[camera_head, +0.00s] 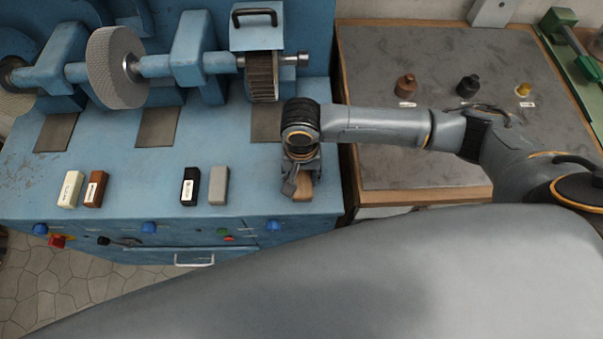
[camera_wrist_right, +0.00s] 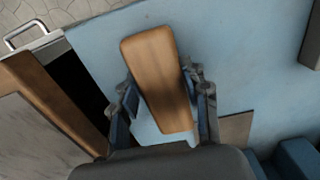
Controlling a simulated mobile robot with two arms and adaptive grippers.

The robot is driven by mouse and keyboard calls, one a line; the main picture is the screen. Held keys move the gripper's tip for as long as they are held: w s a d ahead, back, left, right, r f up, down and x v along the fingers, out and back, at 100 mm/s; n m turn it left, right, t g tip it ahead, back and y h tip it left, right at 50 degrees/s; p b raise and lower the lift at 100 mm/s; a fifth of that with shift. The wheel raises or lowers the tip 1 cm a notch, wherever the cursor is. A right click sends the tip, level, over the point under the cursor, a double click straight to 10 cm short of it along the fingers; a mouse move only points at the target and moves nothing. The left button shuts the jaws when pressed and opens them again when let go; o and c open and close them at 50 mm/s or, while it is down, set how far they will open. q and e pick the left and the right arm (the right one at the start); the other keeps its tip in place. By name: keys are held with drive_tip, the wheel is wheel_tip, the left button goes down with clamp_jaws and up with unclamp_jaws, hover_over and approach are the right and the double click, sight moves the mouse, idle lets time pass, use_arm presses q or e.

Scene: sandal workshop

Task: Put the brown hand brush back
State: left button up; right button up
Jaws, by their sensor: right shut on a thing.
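The brown hand brush is a tan wooden block with rounded corners, (camera_wrist_right: 155,70) seen from above in the right wrist view. Its lower end is between the fingers of my right gripper (camera_wrist_right: 163,97), which is shut on it. In the head view my right gripper (camera_head: 302,178) points down over the right front of the blue bench, and a small part of the brush (camera_head: 303,190) shows below it. Its bristles are hidden, and I cannot tell whether it touches the bench. My left gripper is not in view.
The blue bench (camera_head: 130,205) holds a cream block (camera_head: 70,189), a brown block (camera_head: 95,189), a black block (camera_head: 190,187) and a grey block (camera_head: 219,186). Grinding wheels (camera_head: 117,68) stand behind. A grey-topped table (camera_head: 400,150) with small bottles (camera_head: 468,86) is at right.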

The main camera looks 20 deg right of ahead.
sight(301, 177)
drive_tip(key=o, duration=1)
drive_tip(key=shift+f, duration=0.1)
wheel_tip(301, 177, up, 12)
drive_tip(key=shift+r+b, duration=0.15)
drive_tip(key=shift+b, duration=0.3)
